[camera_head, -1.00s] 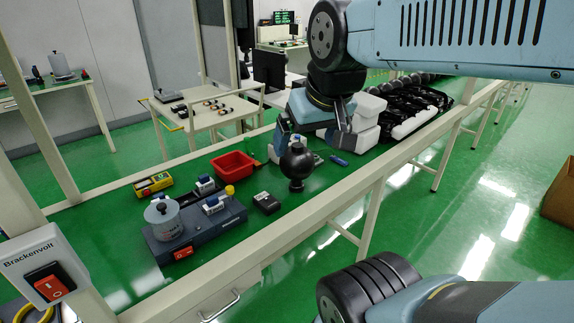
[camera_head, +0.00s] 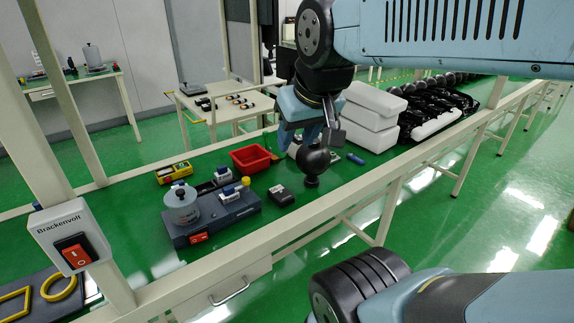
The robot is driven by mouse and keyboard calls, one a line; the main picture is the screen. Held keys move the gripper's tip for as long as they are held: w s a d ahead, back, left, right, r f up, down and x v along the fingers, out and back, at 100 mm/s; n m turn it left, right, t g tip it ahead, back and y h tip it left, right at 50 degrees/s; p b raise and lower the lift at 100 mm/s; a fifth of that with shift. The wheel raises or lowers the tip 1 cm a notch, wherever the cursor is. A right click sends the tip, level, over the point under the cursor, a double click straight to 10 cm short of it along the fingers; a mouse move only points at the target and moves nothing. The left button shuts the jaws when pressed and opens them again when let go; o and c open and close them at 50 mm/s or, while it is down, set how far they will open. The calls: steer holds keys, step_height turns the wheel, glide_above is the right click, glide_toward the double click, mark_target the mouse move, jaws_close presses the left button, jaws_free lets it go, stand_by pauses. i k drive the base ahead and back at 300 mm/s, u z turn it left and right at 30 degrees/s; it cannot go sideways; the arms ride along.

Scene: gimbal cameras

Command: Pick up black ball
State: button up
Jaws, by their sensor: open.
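The black ball (camera_head: 312,159) sits on a short dark stem with a base, upright on the green bench top, right of the red bin. My gripper (camera_head: 322,136) hangs just above it and overlaps its upper part in this view. Its fingers are open, pointing down. One finger shows at the right of the ball's top and another toward the left. I cannot tell from this angle whether they touch the ball or are around it.
A red bin (camera_head: 252,158), a small black box (camera_head: 281,196) and a grey device (camera_head: 212,216) with a metal cylinder stand to the left. White foam blocks (camera_head: 370,118) and a tray of black parts (camera_head: 436,112) lie behind right. A pale rail (camera_head: 300,233) edges the bench front.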

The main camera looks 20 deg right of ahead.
mark_target(313, 160)
steer(key=z, duration=0.85)
steer(key=i, duration=0.1)
steer(key=u, duration=2.6)
steer(key=k, duration=2)
steer(key=z, duration=0.95)
steer(key=i, duration=1)
steer(key=u, duration=0.1)
